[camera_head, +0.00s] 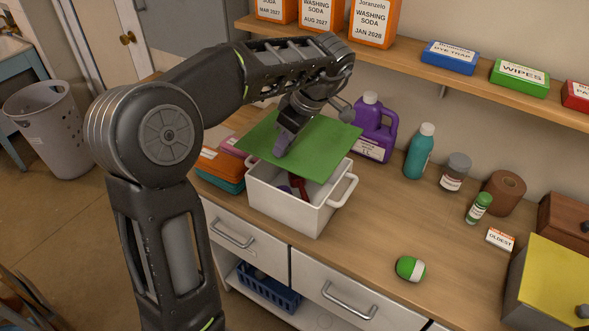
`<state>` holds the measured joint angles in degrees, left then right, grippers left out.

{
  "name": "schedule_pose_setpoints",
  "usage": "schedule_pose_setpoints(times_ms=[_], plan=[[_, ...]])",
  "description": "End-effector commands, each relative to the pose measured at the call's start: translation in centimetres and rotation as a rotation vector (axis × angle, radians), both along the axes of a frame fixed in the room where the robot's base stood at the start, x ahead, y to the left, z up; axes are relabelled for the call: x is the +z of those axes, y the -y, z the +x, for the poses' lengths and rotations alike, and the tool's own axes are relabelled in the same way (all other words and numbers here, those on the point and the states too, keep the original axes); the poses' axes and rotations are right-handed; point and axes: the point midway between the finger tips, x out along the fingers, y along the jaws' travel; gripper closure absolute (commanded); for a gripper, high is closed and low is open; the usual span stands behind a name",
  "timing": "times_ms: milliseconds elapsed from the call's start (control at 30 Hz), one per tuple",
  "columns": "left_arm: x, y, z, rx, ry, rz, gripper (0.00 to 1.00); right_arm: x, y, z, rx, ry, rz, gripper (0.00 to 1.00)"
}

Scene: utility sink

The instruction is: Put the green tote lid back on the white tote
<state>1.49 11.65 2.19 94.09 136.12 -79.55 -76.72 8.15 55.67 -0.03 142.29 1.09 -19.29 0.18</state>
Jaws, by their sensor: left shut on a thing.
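The green tote lid (327,144) is a flat square sheet above the back part of the white tote (285,211). It lies askew to the rim and leaves the front of the tote open. Whether it touches the rim is hard to tell. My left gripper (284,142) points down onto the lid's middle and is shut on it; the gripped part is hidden. Inside the tote, a dark red item (299,185) shows through the gap. The tote stands on the wooden counter with a white handle on its right side. My right gripper is not in view.
A purple jug (375,128) stands close behind and right of the tote. A teal bottle (419,152) is farther right. A shelf (420,70) runs above the counter's back.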

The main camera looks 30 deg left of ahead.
Motion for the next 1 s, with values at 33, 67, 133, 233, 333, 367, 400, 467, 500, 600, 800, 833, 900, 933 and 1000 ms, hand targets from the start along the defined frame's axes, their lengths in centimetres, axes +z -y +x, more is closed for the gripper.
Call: schedule_pose_setpoints(times_ms=[33,67,133,233,333,367,400,467,500,600,800,833,900,933,1000], plan=[[-0.9,0.0,-0.1,0.000,-0.004,0.000,1.00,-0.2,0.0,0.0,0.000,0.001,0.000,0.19],[-1.5,0.0,-0.1,-0.002,-0.004,0.000,1.00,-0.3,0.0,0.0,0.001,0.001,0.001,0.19],[-2.6,0.0,-0.1,-0.001,-0.005,0.001,1.00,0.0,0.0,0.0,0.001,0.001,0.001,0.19],[-4.3,0.0,-0.1,-0.001,-0.006,0.001,1.00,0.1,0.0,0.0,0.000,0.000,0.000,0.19],[-5.2,0.0,0.0,0.000,-0.002,0.001,1.00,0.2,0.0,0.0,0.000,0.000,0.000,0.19],[-5.3,0.0,0.0,0.000,-0.002,0.001,1.00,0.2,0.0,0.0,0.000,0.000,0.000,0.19],[-5.4,0.0,0.0,-0.001,-0.001,0.000,1.00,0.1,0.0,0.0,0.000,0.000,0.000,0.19],[-5.4,0.0,0.0,0.000,-0.001,0.000,1.00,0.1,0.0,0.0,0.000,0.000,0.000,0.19],[-5.3,0.0,0.0,0.000,-0.001,0.000,1.00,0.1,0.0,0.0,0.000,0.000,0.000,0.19],[-5.4,0.0,0.0,-0.001,-0.001,0.000,1.00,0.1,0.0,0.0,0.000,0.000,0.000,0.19],[-7.1,0.0,-0.1,-0.001,-0.004,0.000,1.00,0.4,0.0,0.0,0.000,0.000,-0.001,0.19],[-7.6,0.0,-0.1,-0.001,-0.005,0.001,1.00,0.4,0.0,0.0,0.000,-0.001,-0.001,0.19],[-8.5,0.0,-0.1,-0.002,-0.004,0.001,1.00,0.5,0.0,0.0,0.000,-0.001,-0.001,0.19],[-8.8,0.0,-0.1,-0.001,-0.004,0.001,1.00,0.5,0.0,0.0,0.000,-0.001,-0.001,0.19],[-9.1,0.0,0.0,-0.001,-0.001,0.000,1.00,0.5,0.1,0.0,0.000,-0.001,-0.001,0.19]])
